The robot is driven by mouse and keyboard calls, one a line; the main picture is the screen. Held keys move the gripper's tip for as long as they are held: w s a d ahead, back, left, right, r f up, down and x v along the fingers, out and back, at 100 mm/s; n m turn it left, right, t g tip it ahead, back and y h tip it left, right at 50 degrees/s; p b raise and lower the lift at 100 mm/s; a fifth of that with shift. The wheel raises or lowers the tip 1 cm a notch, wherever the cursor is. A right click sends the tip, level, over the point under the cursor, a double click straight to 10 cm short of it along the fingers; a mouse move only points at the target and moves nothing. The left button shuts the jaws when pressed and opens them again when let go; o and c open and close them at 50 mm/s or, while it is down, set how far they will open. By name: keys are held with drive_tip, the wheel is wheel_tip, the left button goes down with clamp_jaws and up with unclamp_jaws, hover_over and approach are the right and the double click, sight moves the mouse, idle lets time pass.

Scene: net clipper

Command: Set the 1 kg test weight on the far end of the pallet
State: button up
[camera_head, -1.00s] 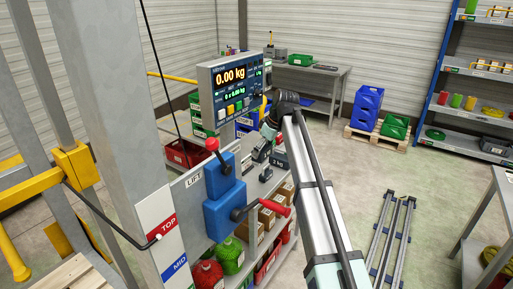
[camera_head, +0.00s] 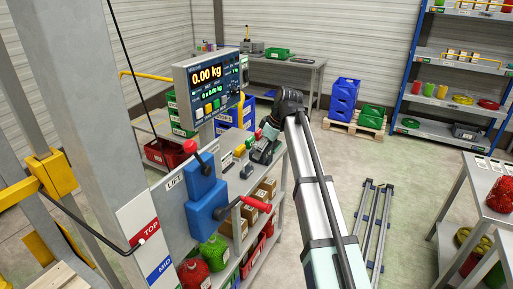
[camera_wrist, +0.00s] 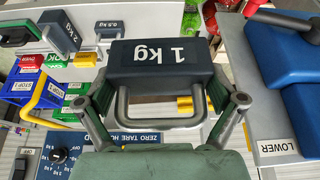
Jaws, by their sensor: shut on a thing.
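The dark grey 1 kg test weight (camera_wrist: 160,62) fills the upper middle of the wrist view, its label upside down. My gripper (camera_wrist: 162,108) is shut on the weight's grey handle. In the head view my gripper (camera_head: 262,150) is over the top of the bench beside the scale display, and the weight is hard to make out there. A pale wooden edge, perhaps a pallet (camera_head: 64,277), shows at the lower left corner. Another wooden pallet (camera_head: 352,128) stands at the back with blue and green crates on it.
The scale display (camera_head: 207,80) reads 0.00 kg. A lift panel with blue lever boxes (camera_head: 205,200) stands left of my arm. The 2 kg weight (camera_wrist: 58,32) and a 0.5 kg weight (camera_wrist: 98,28) sit beyond.

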drive_tip(key=s+d+r+p, duration=0.2)
drive_tip(key=s+d, duration=0.4)
drive_tip(key=d, duration=0.5)
drive_tip(key=shift+s+d+r+p, duration=0.15)
drive_tip(key=shift+s+r+p, duration=0.1)
drive_tip(key=shift+p, duration=0.1)
idle(0.5)
